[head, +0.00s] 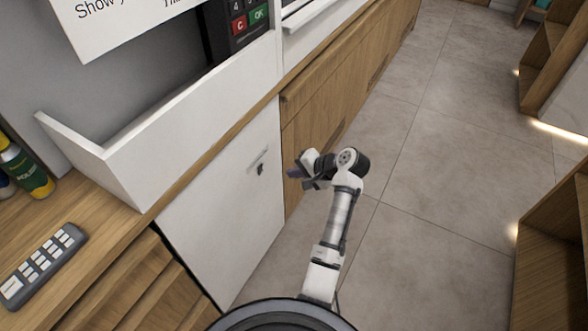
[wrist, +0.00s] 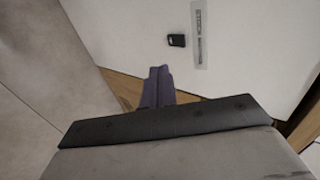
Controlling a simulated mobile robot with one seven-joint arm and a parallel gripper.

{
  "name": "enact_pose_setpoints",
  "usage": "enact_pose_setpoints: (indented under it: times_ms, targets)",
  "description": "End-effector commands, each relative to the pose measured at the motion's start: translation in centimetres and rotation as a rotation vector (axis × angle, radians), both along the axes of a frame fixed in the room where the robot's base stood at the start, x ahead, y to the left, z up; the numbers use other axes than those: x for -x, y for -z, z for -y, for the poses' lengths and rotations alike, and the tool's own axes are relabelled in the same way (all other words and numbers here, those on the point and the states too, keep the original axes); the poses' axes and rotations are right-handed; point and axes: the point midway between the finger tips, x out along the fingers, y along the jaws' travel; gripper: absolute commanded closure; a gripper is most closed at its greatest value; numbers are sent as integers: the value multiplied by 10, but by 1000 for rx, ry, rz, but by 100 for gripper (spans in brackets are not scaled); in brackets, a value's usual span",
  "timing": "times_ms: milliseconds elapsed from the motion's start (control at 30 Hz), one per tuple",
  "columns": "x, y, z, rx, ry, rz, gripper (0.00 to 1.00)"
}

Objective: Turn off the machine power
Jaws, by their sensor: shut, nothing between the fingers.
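A small black switch (head: 261,170) sits on the white front panel (head: 226,200) of a cabinet-like unit below the counter. A pale label strip (head: 257,159) is beside it. In the wrist view the black switch (wrist: 176,40) and the label strip (wrist: 199,34) show clearly on the white panel. I cannot read the switch's position. My gripper (head: 294,173) is in front of the panel, to the right of the switch in the head view. In the wrist view its dark purple fingers (wrist: 158,80) are together, empty, and appear apart from the switch.
A card terminal (head: 240,22) stands on the counter above. A grey remote-like keypad (head: 42,263) and a bottle (head: 24,170) are at the left. Wooden cabinets (head: 325,110) continue beyond the panel. Wooden shelves (head: 552,245) stand at the right. The tiled floor (head: 440,180) between is clear.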

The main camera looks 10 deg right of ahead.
Motion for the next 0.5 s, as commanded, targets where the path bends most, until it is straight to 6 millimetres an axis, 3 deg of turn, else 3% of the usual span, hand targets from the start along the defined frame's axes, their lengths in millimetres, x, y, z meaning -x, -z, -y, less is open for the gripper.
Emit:
enact_pose_setpoints:
  times_ms: [300, 500]
  targets:
    - [-31, 42, -44, 0, -2, -2, 100]
    - [-48, 36, -66, 1, -1, 1, 100]
